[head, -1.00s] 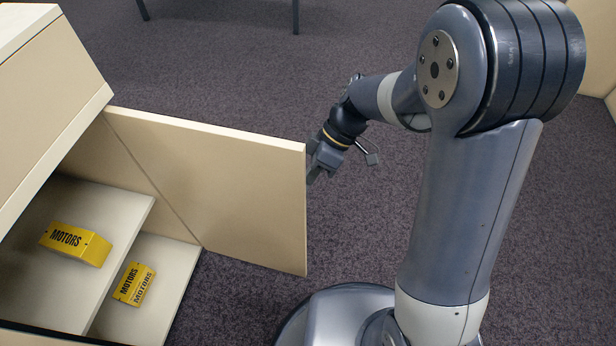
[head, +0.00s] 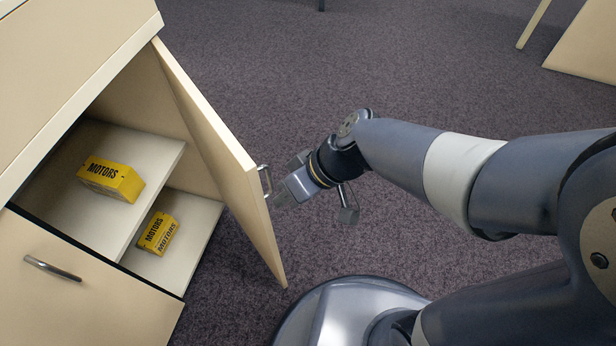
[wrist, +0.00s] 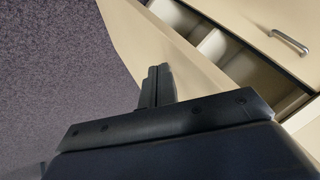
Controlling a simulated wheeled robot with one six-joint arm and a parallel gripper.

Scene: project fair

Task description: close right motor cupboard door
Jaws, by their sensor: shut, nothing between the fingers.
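The right cupboard door (head: 215,165) stands open at an angle, swung out from the cupboard's far side. Its handle (head: 264,180) is on the outer face, near the free edge. My gripper (head: 277,201) is shut and empty beside that outer face, close to the handle. I cannot tell whether it touches. In the wrist view the shut fingers (wrist: 157,86) point toward the door (wrist: 165,45), which hides part of the cupboard's inside. Yellow MOTORS boxes sit inside, one on the upper shelf (head: 112,178) and one on the lower shelf (head: 158,233).
The left door (head: 90,285) is closed, with its own metal handle (head: 52,268). The cupboard top (head: 75,65) rises at the upper left. Carpet (head: 420,70) beyond my arm is clear, with a beige panel (head: 590,45) at the far right.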

